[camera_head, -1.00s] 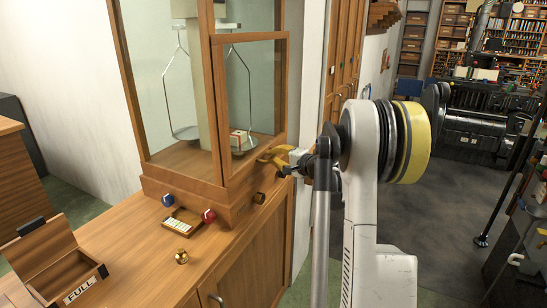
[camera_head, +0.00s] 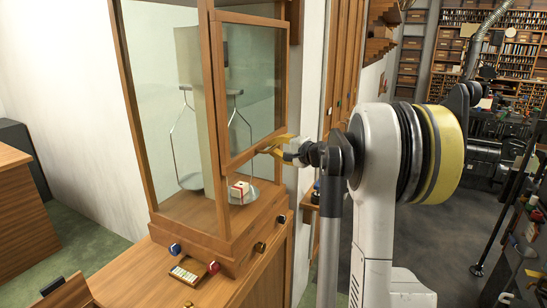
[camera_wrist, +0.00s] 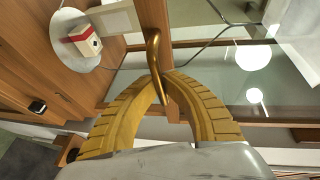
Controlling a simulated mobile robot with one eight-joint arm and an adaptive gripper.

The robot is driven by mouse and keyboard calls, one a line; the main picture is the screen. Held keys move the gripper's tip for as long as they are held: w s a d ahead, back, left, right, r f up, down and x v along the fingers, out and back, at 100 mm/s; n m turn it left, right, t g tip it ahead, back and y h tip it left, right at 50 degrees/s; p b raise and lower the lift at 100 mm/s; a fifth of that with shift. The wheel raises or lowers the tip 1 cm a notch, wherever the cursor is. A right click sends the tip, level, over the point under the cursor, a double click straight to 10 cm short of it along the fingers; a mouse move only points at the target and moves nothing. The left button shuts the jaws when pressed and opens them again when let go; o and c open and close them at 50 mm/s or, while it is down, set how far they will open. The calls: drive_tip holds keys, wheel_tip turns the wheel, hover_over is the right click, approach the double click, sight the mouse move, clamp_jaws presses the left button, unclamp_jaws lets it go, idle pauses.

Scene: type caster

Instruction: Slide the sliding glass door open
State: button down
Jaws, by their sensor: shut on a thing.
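The sliding glass door (camera_head: 251,80) is a wood-framed pane on the front of a tall glass balance case. Its bottom rail is raised above the case base, leaving an open gap below it. My gripper (camera_head: 272,147) is at the door's lower rail. In the wrist view, its yellow fingers (camera_wrist: 172,88) are closed around a curved brass handle (camera_wrist: 154,52). The handle is mostly hidden by the gripper in the head view.
A pan with a small red-and-white box (camera_head: 239,188) shows in the gap below the door. My arm stands right of the case.

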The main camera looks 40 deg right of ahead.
wheel_tip(320, 180, up, 5)
drive_tip(key=shift+r+p, duration=0.1)
drive_tip(key=shift+p, duration=1)
drive_tip(key=c, duration=1.5)
unclamp_jaws()
drive_tip(key=s+r, duration=0.2)
drive_tip(key=s, duration=0.9)
drive_tip(key=shift+s+r, duration=0.15)
drive_tip(key=shift+s, duration=0.25)
